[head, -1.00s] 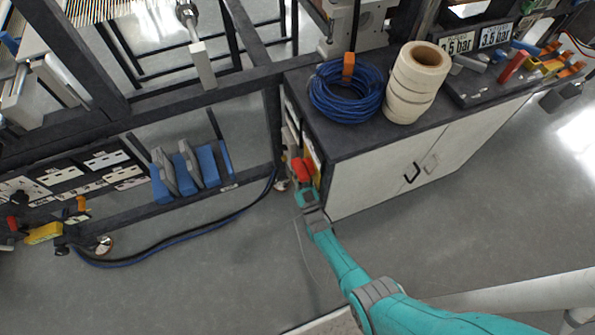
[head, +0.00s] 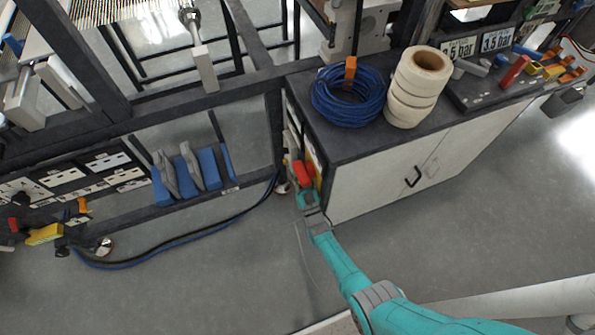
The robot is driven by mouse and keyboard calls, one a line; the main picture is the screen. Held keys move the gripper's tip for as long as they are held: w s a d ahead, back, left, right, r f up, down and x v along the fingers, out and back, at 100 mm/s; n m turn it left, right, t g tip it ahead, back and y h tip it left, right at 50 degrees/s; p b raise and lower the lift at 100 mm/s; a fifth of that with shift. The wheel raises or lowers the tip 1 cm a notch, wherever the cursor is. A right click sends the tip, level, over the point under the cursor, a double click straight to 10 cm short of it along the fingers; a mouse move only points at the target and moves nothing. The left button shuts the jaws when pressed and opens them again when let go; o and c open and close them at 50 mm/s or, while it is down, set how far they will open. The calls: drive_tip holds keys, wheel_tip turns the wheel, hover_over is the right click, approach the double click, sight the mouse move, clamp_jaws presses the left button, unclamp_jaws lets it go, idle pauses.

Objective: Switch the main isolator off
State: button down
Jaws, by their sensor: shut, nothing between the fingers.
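The main isolator appears to be the red handle (head: 302,173) with yellow beside it, on the left end of the white cabinet. My gripper (head: 304,192) is at that handle, at the end of my teal arm reaching up from the lower right. Its fingers are shut with nothing between them. The fingertips lie against or very close to the red part; contact cannot be told. The handle's exact angle and the panel behind it are mostly hidden by the steep view and my gripper.
The white cabinet (head: 374,180) carries a blue hose coil (head: 347,98) and a stack of cream rolls (head: 416,90). A dark machine frame (head: 205,97) stands at left. Blue-black cables (head: 190,236) lie on the floor. The grey floor (head: 215,285) in front is clear.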

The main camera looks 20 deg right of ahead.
drive_tip(key=v, duration=1.2)
idle(0.3)
